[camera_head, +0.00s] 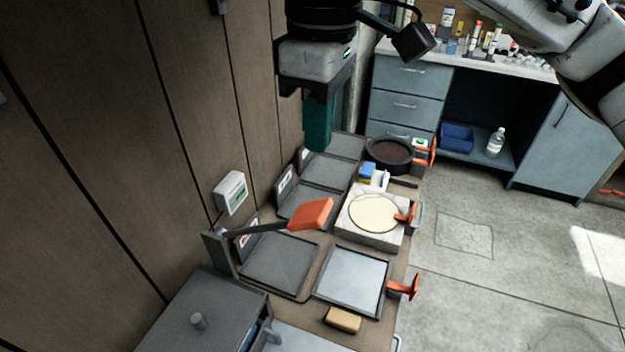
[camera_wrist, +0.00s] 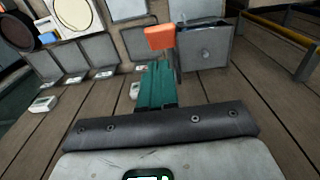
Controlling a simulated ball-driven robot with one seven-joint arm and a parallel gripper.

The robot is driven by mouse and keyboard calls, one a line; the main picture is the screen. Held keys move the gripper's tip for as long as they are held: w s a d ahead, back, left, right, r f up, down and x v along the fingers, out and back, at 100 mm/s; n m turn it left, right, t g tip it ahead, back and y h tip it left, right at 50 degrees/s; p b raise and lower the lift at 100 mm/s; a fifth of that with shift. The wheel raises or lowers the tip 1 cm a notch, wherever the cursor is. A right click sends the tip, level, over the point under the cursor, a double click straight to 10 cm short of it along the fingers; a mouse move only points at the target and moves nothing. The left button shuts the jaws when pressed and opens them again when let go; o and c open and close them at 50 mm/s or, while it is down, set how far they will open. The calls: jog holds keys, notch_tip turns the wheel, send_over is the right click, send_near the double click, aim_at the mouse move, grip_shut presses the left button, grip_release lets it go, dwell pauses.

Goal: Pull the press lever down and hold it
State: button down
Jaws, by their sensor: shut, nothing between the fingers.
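The press lever shows in the head view as an orange block handle (camera_head: 311,214) on a dark bar (camera_head: 256,229). The bar runs from a grey upright (camera_head: 221,254) near the wall and is close to level. My gripper (camera_head: 318,148) is above and behind the handle, apart from it, with its green fingers pointing down. The fingers are shut and empty. In the wrist view, the orange handle (camera_wrist: 160,37) appears just beyond the tips of my gripper (camera_wrist: 157,64); a gap between them is hard to judge there.
A grey box (camera_head: 205,315) stands beside the lever. The bench holds dark trays (camera_head: 281,264), a pale round plate (camera_head: 375,213), a dark round pan (camera_head: 391,154) and a tan sponge (camera_head: 342,320). A white wall box (camera_head: 231,192) is close by. The floor at right is clear.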

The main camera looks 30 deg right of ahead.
aim_at(315, 209)
notch_tip(315, 209, down, 10)
jog(key=shift+a+f+p, duration=0.1)
jog(key=shift+p, duration=0.25)
jog(key=shift+w, duration=0.1)
dwell(0.3)
